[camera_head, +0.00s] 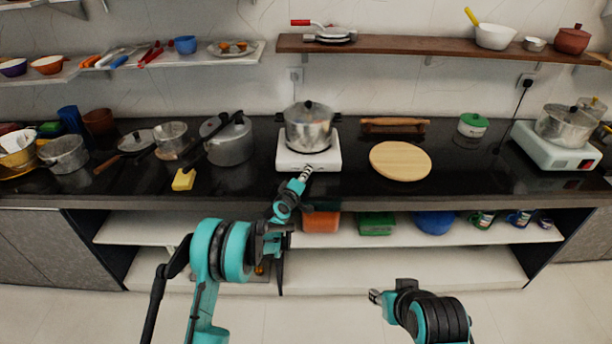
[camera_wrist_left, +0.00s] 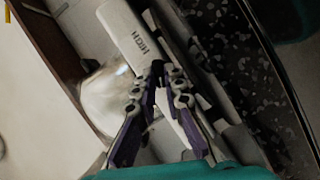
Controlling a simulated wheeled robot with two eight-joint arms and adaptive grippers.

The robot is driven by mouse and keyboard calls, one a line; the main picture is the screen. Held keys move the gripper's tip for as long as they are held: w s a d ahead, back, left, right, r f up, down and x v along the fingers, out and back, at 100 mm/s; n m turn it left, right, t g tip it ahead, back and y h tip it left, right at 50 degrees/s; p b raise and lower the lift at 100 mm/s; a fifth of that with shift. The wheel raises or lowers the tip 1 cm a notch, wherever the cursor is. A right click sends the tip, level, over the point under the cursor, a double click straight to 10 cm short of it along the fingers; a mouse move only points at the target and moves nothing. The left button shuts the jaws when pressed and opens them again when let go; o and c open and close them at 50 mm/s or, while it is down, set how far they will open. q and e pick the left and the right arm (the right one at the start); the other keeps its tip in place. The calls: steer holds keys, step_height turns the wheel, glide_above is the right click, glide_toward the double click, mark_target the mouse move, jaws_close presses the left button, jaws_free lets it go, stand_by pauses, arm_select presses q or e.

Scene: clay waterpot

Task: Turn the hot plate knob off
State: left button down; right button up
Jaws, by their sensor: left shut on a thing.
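The white hot plate (camera_head: 291,160) stands on the black counter, with a lidded steel pot (camera_head: 308,132) on top. My left gripper (camera_head: 307,170) reaches its front face from below and is shut at the knob. The gripper covers the knob in the head view. In the left wrist view, the gripper's fingertips (camera_wrist_left: 163,75) are close together beside the white hot plate front (camera_wrist_left: 122,25), which carries the printed word HIGH. The knob itself cannot be made out clearly between the fingers. My right gripper (camera_head: 375,297) is low in front of the shelves, away from the hot plate.
A round wooden board (camera_head: 400,160) lies to the right of the hot plate, and a steel pressure cooker (camera_head: 230,143) stands to the left. A yellow sponge (camera_head: 183,180) lies near the counter edge. Another appliance with a pot (camera_head: 551,150) stands at the far right.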

arm_select(q)
steer(key=m, duration=0.1)
steer(key=m+g+y+p, duration=0.1)
steer(key=m, duration=0.1)
steer(key=shift+d+r, duration=0.15)
steer(key=shift+r, duration=0.05)
steer(key=m+y, duration=0.2)
steer(key=shift+d+r+m+g+p, duration=0.1)
steer(key=shift+d+m+g+p, duration=0.05)
steer(key=shift+m+g+p, duration=0.2)
steer(key=m+y, duration=0.1)
steer(key=m, duration=0.1)
steer(key=m+y, duration=0.1)
steer(key=shift+d+m+y, duration=0.2)
steer(key=shift+m+y, duration=0.1)
steer(key=shift+m, duration=0.05)
stand_by(0.4)
steer(key=c, duration=1.9)
jaws_free()
steer(key=shift+s, duration=0.1)
